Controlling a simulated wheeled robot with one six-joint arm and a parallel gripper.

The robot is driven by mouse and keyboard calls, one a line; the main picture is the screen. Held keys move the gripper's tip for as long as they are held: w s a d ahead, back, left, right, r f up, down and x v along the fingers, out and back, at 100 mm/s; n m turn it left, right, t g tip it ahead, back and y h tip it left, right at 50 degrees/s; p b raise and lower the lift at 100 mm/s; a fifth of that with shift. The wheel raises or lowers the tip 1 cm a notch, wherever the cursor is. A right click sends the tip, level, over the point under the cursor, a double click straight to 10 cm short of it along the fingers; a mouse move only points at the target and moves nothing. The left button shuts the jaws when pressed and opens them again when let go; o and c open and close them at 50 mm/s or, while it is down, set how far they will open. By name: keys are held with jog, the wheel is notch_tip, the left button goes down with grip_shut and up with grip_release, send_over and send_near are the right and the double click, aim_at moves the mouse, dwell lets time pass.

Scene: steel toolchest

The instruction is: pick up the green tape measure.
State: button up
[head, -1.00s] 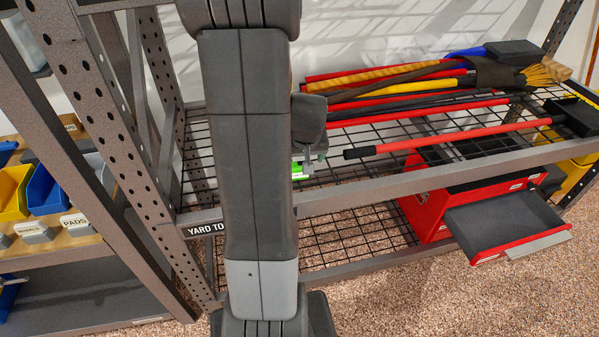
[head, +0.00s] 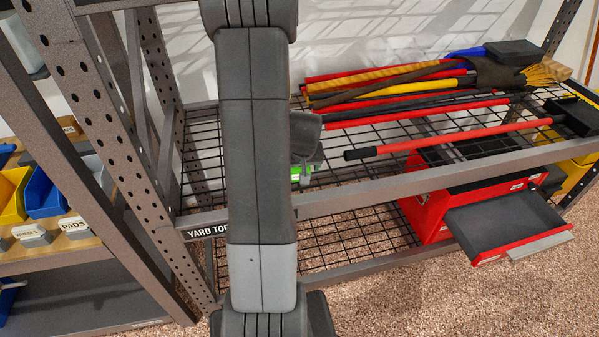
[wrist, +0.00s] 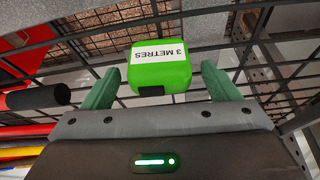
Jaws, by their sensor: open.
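The green tape measure (wrist: 160,72) has a white label reading "3 METRES". In the wrist view it sits on the wire shelf, between and slightly beyond my two fingertips. My gripper (wrist: 160,84) is open, with a finger on each side of the tape and a visible gap to each. In the head view only a small green piece of the tape (head: 303,172) shows beside my arm. My arm hides the rest of it, and the gripper (head: 305,160) is partly hidden there too.
A red-handled tool with a black grip (head: 440,140) lies on the wire shelf (head: 330,185) right of the tape. More long-handled tools (head: 420,85) lie behind. Below is a red toolchest (head: 432,210) with its drawer (head: 510,222) pulled out. A perforated steel post (head: 110,120) stands left.

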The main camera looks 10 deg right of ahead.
jog(key=c, duration=1.1)
jog(key=shift+c, duration=0.2)
